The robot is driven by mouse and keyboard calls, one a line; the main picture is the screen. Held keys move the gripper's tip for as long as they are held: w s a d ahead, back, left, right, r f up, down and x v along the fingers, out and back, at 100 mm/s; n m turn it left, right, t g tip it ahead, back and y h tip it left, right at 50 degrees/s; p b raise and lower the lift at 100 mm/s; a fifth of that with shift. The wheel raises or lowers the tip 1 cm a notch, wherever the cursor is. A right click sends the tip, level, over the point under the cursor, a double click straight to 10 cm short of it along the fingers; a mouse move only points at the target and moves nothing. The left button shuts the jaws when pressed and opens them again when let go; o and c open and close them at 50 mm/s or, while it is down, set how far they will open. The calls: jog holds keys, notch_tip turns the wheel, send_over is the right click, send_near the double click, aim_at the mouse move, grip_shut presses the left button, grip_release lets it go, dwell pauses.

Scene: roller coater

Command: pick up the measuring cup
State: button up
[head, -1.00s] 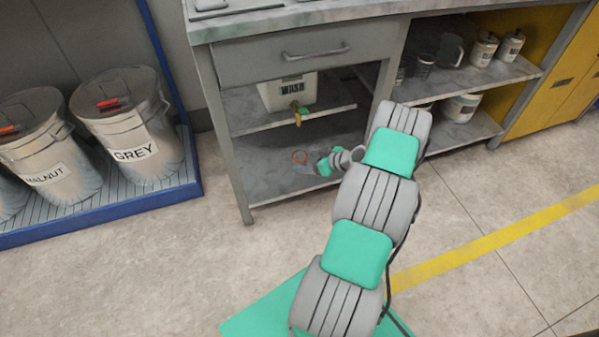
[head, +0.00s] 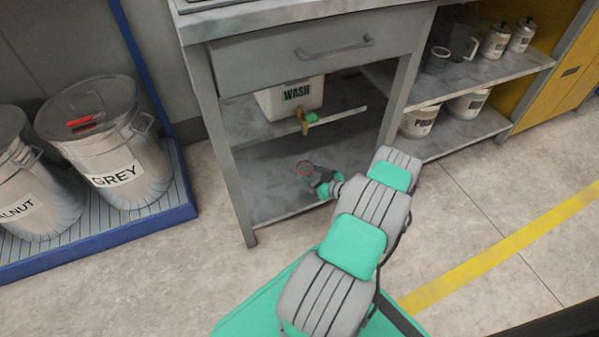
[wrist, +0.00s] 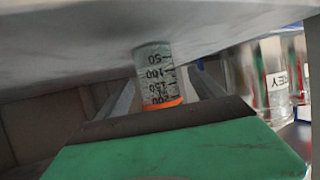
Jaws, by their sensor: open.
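The measuring cup (wrist: 158,72) is clear, with dark graduation marks and an orange rim. It appears upside down in the wrist view, near the middle. In the head view the measuring cup (head: 304,167) shows mainly as a small orange ring on the lower shelf of the grey bench. My gripper (head: 314,178) reaches into this shelf from the right and is right at the cup. In the wrist view my gripper (wrist: 162,90) is open, with a finger on either side of the cup. Whether either finger touches it cannot be told.
The lower shelf (head: 262,195) is otherwise bare. Above it, a white WASH container (head: 290,98) with a brass tap (head: 305,120) sits on a middle shelf (head: 345,110). A bench leg (head: 237,190) stands left. A GREY bin (head: 115,150) stands further left.

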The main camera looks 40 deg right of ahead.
jog(key=b+x, duration=0.1)
jog(key=x, duration=0.1)
jog(key=b+x, duration=0.1)
jog(key=x, duration=0.2)
jog(key=shift+w+d+f+b, duration=0.1)
jog(key=shift+w+d+b, duration=0.1)
jog(key=shift+b, duration=0.2)
jog(key=shift+w, duration=0.45)
jog(key=shift+c, duration=0.3)
jog(key=c, duration=1.3)
jog(key=shift+c, duration=0.9)
